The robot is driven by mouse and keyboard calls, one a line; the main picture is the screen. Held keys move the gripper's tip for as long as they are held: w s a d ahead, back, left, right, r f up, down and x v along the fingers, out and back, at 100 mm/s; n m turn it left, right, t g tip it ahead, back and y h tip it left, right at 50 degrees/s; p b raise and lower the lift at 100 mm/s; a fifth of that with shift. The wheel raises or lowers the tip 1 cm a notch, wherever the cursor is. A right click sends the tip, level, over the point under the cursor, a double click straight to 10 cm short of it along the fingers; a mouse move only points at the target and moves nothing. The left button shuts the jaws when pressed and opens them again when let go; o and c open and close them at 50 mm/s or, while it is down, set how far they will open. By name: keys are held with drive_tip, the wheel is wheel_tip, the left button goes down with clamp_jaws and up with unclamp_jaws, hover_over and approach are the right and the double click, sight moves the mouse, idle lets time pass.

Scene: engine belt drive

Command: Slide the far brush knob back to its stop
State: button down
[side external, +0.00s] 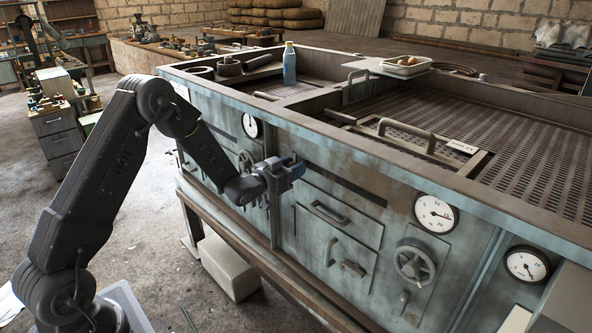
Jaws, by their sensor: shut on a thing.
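My gripper (292,171) is at the front panel of the large weathered grey-blue machine (335,226), by the left end of a long dark slot (345,185). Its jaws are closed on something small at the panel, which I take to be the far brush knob. The knob itself is hidden by the jaws. A bit of blue shows at the jaws, and I cannot tell whether it belongs to the fingers. To the right of the gripper the slot is empty.
Below the slot are a drawer handle (330,213), two small levers and a handwheel (415,262). Round gauges (435,214) sit on the panel. A blue bottle (289,64) and a tray (405,66) stand on top. Open floor lies left of the machine.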

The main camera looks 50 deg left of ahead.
drive_tip(key=shift+a, duration=0.35)
drive_tip(key=c, duration=0.7)
unclamp_jaws()
drive_tip(key=shift+d, duration=0.1)
drive_tip(key=s, duration=1.4)
drive_tip(key=shift+w+r, duration=0.1)
drive_tip(key=shift+w, duration=0.05)
